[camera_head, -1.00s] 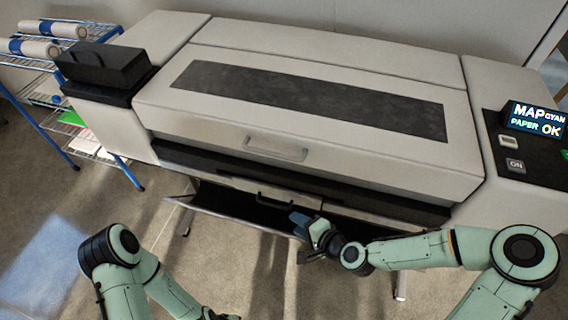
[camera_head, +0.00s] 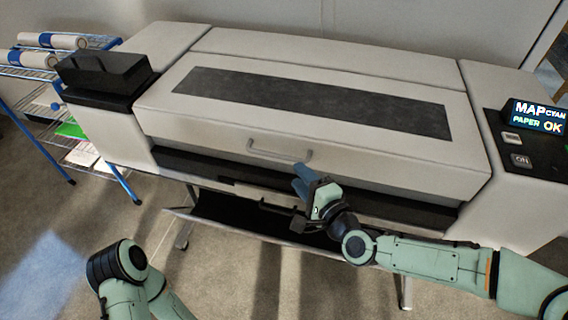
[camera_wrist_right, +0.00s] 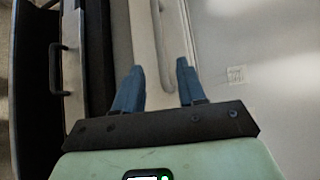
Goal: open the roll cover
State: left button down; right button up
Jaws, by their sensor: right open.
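The roll cover (camera_head: 220,130) is the light grey front lid of a large-format printer, with a dark window strip and a bar handle (camera_head: 279,152) low on its front. It looks shut. My right gripper (camera_head: 302,178) is open and empty, just below and in front of the handle's right end, apart from it. In the right wrist view the two blue fingers (camera_wrist_right: 157,85) point toward the cover, and the handle (camera_wrist_right: 162,50) runs ahead between them. My left arm shows at the lower left of the head view, but its gripper is out of view.
A lower drawer handle (camera_head: 278,206) and an open dark paper catcher (camera_head: 225,212) sit below the cover. A control panel (camera_head: 530,135) is at the right. A blue wire rack (camera_head: 50,120) with rolls stands at the left.

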aim_at(283, 158)
jog(key=b+x, duration=0.1)
jog(key=x, duration=0.6)
jog(key=shift+w, duration=0.1)
jog(key=shift+w+a+f, duration=0.15)
jog(key=shift+w+a, duration=0.15)
jog(key=shift+w, duration=0.3)
grip_shut()
